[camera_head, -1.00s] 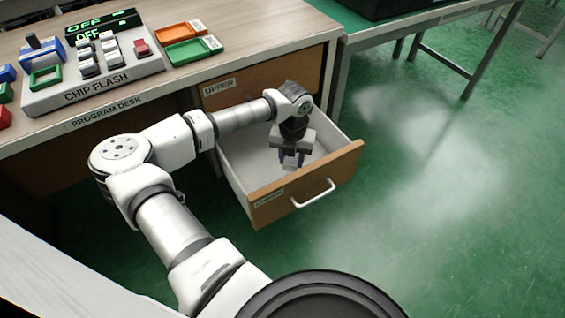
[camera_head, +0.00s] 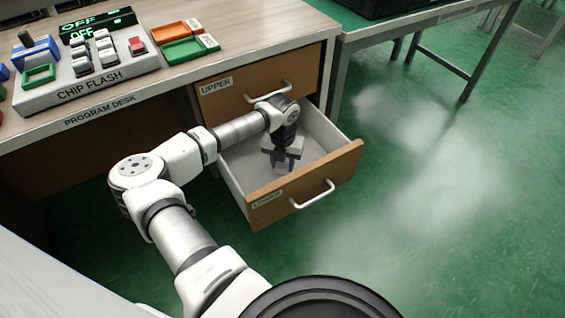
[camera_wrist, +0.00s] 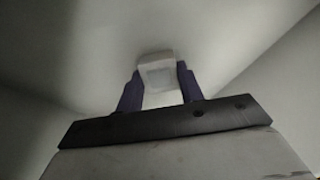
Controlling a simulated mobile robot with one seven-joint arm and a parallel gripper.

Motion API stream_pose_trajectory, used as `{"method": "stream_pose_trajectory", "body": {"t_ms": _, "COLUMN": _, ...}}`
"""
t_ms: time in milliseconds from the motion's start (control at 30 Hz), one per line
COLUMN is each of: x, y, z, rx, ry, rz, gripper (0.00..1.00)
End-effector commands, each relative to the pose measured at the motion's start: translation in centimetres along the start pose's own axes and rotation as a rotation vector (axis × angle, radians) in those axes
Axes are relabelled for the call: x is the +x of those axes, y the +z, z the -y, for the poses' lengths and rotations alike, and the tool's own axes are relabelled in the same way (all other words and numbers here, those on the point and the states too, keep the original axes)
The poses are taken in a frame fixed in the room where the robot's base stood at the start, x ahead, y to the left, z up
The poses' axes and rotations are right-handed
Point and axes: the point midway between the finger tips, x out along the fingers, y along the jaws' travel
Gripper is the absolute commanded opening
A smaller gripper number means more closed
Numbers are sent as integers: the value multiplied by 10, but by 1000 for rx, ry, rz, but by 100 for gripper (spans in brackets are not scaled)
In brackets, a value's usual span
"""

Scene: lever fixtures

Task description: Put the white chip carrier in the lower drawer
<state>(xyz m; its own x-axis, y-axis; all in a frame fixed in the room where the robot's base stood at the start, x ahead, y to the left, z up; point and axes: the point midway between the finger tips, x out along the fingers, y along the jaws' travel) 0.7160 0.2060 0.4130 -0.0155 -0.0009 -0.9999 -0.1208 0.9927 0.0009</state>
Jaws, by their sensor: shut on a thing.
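The lower drawer (camera_head: 262,202) of the desk is pulled open, its label and white handle on the wooden front. My gripper (camera_head: 284,167) points down inside the drawer, below the level of its walls. In the wrist view my gripper (camera_wrist: 160,85) has its two dark fingers on either side of the white chip carrier (camera_wrist: 157,72) and is shut on it. The carrier shows against the pale drawer floor. Whether it touches the floor I cannot tell. In the head view the carrier is mostly hidden by the fingers.
The upper drawer (camera_head: 240,98) is shut above, close to my arm. On the desk top stand the chip flash panel (camera_head: 90,75), an orange tray (camera_head: 170,32) and a green tray (camera_head: 184,50). The drawer's right side is clear.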

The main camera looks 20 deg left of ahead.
Motion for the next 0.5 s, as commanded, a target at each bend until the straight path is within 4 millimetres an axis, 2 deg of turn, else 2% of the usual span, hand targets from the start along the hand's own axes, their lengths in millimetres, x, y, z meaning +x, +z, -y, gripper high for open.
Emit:
{"method": "stream_pose_trajectory", "body": {"t_ms": 100, "x": 4, "y": 0, "z": 0, "rx": 0, "ry": 0, "rz": 0, "gripper": 12}}
{"method": "stream_pose_trajectory", "body": {"t_ms": 133, "x": 3, "y": 0, "z": 0, "rx": 0, "ry": 0, "rz": 0, "gripper": 40}}
{"method": "stream_pose_trajectory", "body": {"t_ms": 267, "x": 3, "y": 0, "z": 0, "rx": 0, "ry": 0, "rz": 0, "gripper": 57}}
{"method": "stream_pose_trajectory", "body": {"t_ms": 500, "x": 3, "y": 0, "z": 0, "rx": 0, "ry": 0, "rz": 0, "gripper": 59}}
